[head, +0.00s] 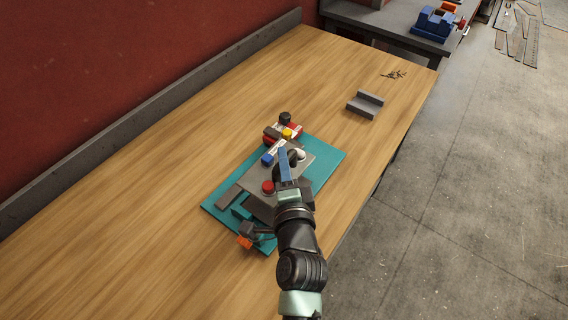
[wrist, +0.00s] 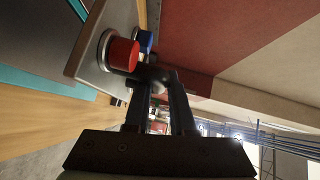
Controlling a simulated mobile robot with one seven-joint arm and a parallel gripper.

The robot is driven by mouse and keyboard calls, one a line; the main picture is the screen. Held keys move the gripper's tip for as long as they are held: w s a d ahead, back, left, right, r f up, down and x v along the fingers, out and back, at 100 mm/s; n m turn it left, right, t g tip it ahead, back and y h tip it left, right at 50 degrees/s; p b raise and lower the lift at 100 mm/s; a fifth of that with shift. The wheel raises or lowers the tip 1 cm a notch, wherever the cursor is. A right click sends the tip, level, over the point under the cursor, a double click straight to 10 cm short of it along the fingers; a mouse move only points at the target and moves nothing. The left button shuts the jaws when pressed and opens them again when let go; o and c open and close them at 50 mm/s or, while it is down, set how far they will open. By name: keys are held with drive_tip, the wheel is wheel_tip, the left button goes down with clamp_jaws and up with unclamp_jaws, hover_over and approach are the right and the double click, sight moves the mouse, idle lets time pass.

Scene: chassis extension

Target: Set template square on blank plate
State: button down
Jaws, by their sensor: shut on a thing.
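The template square (head: 291,174) is a flat grey plate with a red knob (head: 268,187) and a white knob (head: 300,154) on top; a blue piece (head: 268,158) shows by its far left edge. My gripper (head: 289,160) is over its middle. In the wrist view, the fingers (wrist: 158,80) are shut on a dark handle of the template square (wrist: 92,62), beside the red knob (wrist: 124,55). A darker grey plate, which looks like the blank plate (head: 260,209), shows partly beneath the near side. Whether the two touch is hard to tell; the arm hides part of both.
A teal mat (head: 325,155) lies under the work on the wooden table (head: 150,150). A red-and-white object (head: 283,131) stands behind, and a dark tool with an orange part (head: 245,241) in front. A grey bracket (head: 365,104) sits far right. The left table is clear.

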drive_tip(key=shift+f+b, duration=2.75)
drive_tip(key=shift+f, duration=0.05)
drive_tip(key=shift+f+b, duration=1.25)
drive_tip(key=shift+f, duration=0.3)
drive_tip(key=c, duration=0.7)
unclamp_jaws()
drive_tip(key=shift+s+f, duration=0.1)
drive_tip(key=shift+f, duration=0.05)
drive_tip(key=shift+s+d+r+b, duration=0.25)
drive_tip(key=shift+s+r+b, duration=0.05)
drive_tip(key=shift+s, duration=1.8)
drive_tip(key=shift+s+d+r+b, duration=0.2)
drive_tip(key=shift+s+r+b, duration=0.1)
drive_tip(key=shift+s, duration=1.85)
drive_tip(key=shift+s+d+r+b, duration=0.25)
drive_tip(key=shift+s+r, duration=0.05)
drive_tip(key=shift+s, duration=1.8)
